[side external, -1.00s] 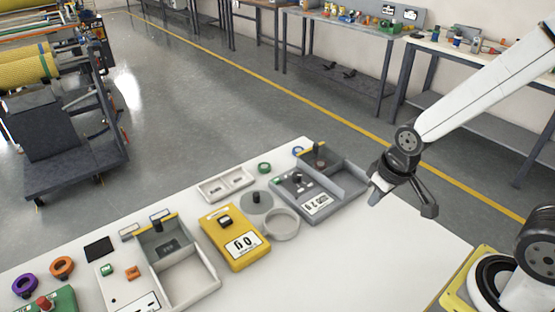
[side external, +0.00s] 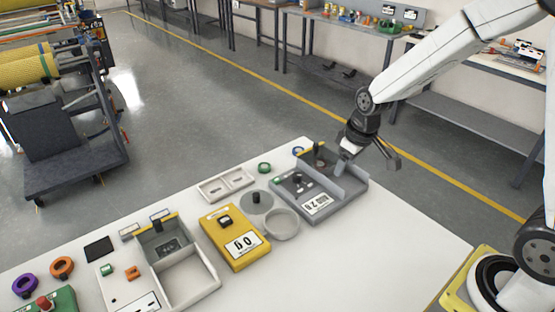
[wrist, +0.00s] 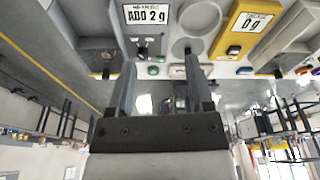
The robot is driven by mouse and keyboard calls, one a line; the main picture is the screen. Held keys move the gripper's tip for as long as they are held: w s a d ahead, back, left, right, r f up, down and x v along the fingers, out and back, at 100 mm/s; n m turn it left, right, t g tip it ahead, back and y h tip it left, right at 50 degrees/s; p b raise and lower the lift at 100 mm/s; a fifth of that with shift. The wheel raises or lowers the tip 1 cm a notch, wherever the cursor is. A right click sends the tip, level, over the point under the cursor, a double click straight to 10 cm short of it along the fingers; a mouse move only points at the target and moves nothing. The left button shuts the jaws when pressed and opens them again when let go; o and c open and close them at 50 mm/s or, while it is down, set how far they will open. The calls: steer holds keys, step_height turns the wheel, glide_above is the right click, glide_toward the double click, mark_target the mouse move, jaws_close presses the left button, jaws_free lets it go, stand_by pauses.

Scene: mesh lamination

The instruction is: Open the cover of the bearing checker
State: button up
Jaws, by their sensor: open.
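Two grey box units stand on the white table, and I cannot tell for sure which is the bearing checker. The right one (side external: 335,196) has a display reading "ADD 2 g" (side external: 317,204), dark knobs, open compartments and a yellow strip at its back. The left one (side external: 205,290) has an open bin, a yellow-edged back part and a white panel with green and orange parts. My gripper (side external: 367,160) is open and empty, above the right end of the right unit. In the wrist view my gripper (wrist: 160,65) has nothing between its fingers.
A yellow scale (side external: 222,248) reading "0 g" stands between the units, beside a round dish (side external: 282,237) and a grey disc with a knob (side external: 256,208). A small white tray (side external: 225,184) lies behind. The table's right front (side external: 385,255) is clear.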

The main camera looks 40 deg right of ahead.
steer(key=w+d+f+n+y, duration=0.1)
steer(key=w+d+n, duration=0.1)
steer(key=w+d, duration=0.35)
steer(key=w+d+f+n, duration=0.1)
steer(key=w+d, duration=0.1)
steer(key=w, duration=0.6)
steer(key=n+y, duration=0.2)
steer(key=n, duration=0.2)
glide_toward(316, 144)
step_height(316, 144, down, 2)
steer(key=shift+s+a+f+t, duration=0.1)
steer(key=shift+a+t, duration=0.3)
steer(key=shift+a, duration=0.05)
steer(key=shift+x, duration=3.9)
jaws_close()
